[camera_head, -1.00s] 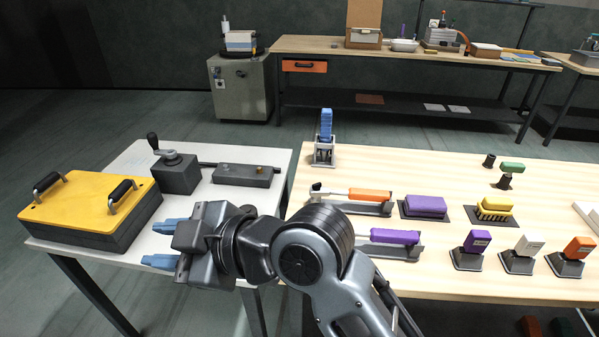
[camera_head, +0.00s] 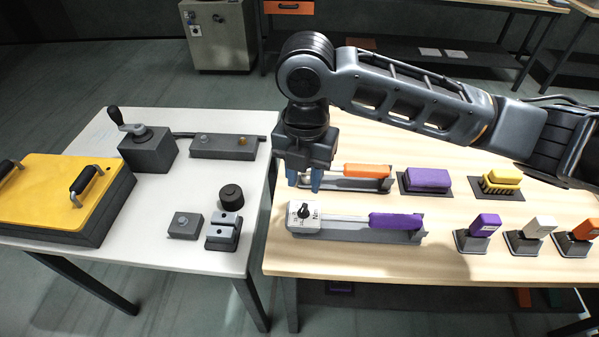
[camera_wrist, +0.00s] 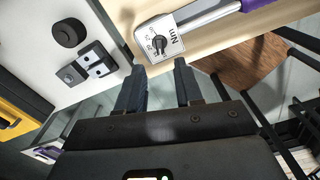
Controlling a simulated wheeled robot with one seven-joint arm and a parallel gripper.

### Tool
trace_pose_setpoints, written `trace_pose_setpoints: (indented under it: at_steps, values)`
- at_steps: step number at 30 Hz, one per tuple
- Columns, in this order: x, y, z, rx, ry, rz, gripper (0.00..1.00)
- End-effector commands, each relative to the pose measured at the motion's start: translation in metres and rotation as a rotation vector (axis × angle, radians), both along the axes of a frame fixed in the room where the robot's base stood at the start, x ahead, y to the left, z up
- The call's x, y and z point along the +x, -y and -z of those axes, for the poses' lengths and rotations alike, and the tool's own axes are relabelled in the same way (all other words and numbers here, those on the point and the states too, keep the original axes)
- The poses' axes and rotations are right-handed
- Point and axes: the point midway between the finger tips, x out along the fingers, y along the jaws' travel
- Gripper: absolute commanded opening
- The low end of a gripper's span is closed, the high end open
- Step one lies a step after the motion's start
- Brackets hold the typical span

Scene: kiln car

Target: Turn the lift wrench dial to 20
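A wrench with a purple handle (camera_head: 395,221) lies in a grey cradle on the wooden table. Its white head carries a black dial knob (camera_head: 303,210) among printed numbers; the knob and an "Nm" mark also show in the wrist view (camera_wrist: 158,42). The numbers are too small to read surely. A second wrench with an orange handle (camera_head: 367,170) lies behind it, its left end hidden by my gripper. Which one is the lift wrench I cannot tell. My gripper (camera_head: 304,184) points down, open and empty, above and just behind the purple wrench's dial; its fingers (camera_wrist: 157,80) are apart.
Left, a white table (camera_head: 150,237) holds a yellow-lidded box (camera_head: 48,195), a crank block (camera_head: 147,150) and small fixtures. A gap separates the tables. A purple block (camera_head: 425,181), a yellow brush (camera_head: 501,176) and several stamp-like blocks stand right of the wrenches.

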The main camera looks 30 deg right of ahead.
Motion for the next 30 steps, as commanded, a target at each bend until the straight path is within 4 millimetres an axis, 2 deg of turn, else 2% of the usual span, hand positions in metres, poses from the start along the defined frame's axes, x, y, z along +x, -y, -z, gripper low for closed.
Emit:
trace_pose_setpoints:
  at_steps: [30]
  values:
    - [0.0, -0.001, 0.07, 0.003, 0.002, 0.001, 0.35]
